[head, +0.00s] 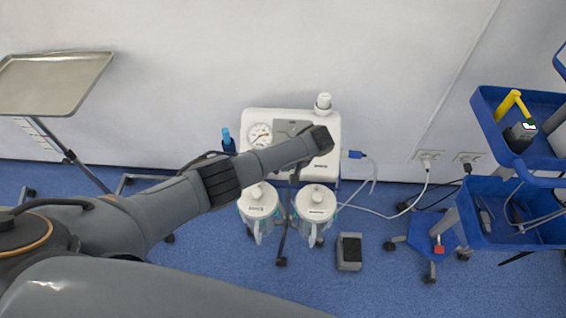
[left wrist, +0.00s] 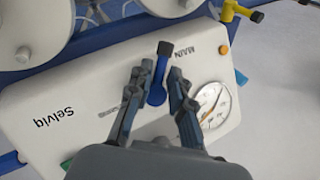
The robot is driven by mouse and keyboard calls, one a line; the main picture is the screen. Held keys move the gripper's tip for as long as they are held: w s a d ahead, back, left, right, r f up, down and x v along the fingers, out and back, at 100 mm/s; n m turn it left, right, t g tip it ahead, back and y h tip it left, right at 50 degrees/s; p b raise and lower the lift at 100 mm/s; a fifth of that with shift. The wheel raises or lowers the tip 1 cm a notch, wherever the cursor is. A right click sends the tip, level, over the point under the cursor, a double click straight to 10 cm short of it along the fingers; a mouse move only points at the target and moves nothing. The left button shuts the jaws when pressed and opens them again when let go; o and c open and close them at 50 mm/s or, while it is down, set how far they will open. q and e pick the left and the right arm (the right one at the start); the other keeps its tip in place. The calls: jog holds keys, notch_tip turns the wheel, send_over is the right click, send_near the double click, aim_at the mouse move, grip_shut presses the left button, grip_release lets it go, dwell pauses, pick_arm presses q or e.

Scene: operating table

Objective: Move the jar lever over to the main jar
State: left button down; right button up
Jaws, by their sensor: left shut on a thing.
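The jar lever is a blue lever (left wrist: 157,92) with a black tip (left wrist: 165,48) on the white suction unit (left wrist: 60,112). Its tip points toward the jar side, close to the printed word MAIN. My left gripper (left wrist: 160,75) has its two grey fingers on either side of the lever and is shut on it. In the head view my left arm reaches over the suction unit (head: 333,152) and hides the lever and most of the gripper. Two clear jars with white lids, a left one (head: 258,203) and a right one (head: 316,205), hang at its front. My right gripper is in neither view.
A round gauge (head: 259,136) is on the unit; it also shows beside the fingers in the left wrist view (left wrist: 211,104). A metal tray (head: 55,80) stands at left, a blue cart (head: 510,240) at right. A grey foot pedal (head: 349,252) and cables lie on the blue floor.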

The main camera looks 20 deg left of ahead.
pick_arm(q)
jog(key=c, duration=1.4)
grip_release()
jog(key=shift+w+d, duration=0.1)
jog(key=shift+d, duration=0.05)
jog(key=shift+r, duration=0.1)
jog(key=v, duration=1.2)
